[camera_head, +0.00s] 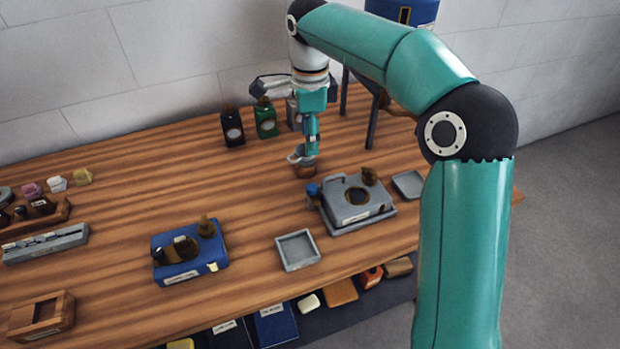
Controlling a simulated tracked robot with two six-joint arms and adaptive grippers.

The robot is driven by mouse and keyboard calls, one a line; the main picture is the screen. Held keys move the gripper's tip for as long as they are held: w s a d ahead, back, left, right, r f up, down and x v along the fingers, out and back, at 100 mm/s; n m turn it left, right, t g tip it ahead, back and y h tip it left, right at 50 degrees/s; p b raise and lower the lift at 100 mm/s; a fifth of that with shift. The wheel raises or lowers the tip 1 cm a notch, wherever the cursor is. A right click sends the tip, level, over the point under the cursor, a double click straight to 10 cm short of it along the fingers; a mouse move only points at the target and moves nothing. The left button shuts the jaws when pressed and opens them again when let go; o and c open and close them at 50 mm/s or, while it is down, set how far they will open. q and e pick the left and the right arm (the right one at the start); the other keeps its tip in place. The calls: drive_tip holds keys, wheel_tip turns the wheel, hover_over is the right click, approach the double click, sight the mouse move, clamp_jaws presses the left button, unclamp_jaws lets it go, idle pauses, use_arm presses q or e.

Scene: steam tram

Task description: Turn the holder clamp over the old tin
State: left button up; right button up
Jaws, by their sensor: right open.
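My right gripper (307,152) hangs down over the middle back of the wooden table, fingers low, just above or at a small brown round thing (306,171) beside a grey ring-like piece. It is open; I cannot tell whether it touches them. A grey fixture (350,205) stands to the right and nearer, with a dark round opening on top, a brown knob and a blue knob (312,190) at its left. I cannot tell for sure which part is the holder clamp or the old tin. My left gripper is not in view.
A blue box (188,262) with brown tops stands front left of the fixture. Grey trays (298,250) (408,184) lie near it. A dark can (232,128) and a green can (265,118) stand at the back. A dark-legged stand rises behind the gripper.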

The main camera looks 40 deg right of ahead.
sight(313, 186)
drive_tip(key=f, duration=1.5)
drive_tip(key=shift+s+d, duration=0.25)
drive_tip(key=shift+r, duration=0.1)
clamp_jaws()
